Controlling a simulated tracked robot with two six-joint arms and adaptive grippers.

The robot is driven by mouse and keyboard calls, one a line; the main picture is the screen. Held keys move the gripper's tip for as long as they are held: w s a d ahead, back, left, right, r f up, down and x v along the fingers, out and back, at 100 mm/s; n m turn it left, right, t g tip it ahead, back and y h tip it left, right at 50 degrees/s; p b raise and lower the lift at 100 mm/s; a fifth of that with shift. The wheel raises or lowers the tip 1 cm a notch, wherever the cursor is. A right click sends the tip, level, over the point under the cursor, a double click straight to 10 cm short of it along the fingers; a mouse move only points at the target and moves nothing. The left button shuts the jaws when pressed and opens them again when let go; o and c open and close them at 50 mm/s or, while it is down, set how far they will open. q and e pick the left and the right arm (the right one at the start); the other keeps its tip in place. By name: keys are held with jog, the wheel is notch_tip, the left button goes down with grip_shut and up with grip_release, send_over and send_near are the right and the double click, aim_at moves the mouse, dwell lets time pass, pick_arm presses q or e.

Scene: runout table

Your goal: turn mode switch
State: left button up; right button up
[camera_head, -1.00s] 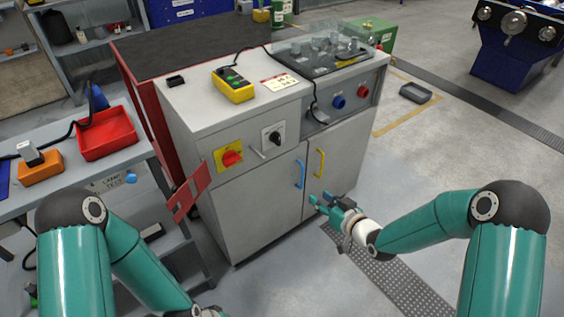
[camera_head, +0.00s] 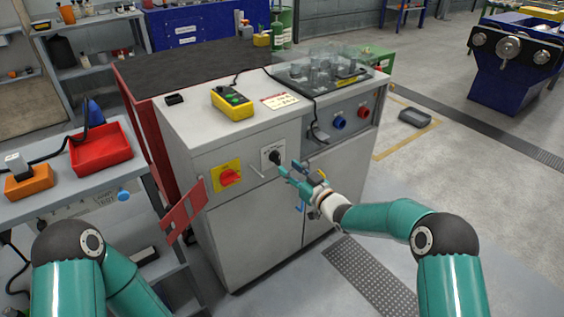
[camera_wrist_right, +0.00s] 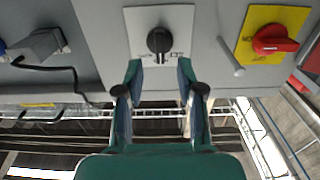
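The mode switch is a black rotary knob (camera_head: 274,157) on a white square plate on the cabinet front. It also shows in the right wrist view (camera_wrist_right: 159,41), upper middle, with small markings on its plate. My right gripper (camera_head: 287,172) is just in front of the knob and below right of it in the head view. In the right wrist view its two fingers (camera_wrist_right: 160,78) are apart, with the knob beyond the gap between the tips. Nothing is between the fingers. My left gripper is outside the head view; only part of my left arm shows at the lower left.
A red rotary switch (camera_head: 231,176) on a yellow plate sits left of the knob, with a small metal lever (camera_head: 257,170) between them. Blue (camera_head: 339,122) and red (camera_head: 363,112) buttons are to the right. A yellow pendant (camera_head: 232,103) lies on the cabinet top.

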aim_at(279, 160)
jog(key=shift+x, duration=2.45)
grip_shut()
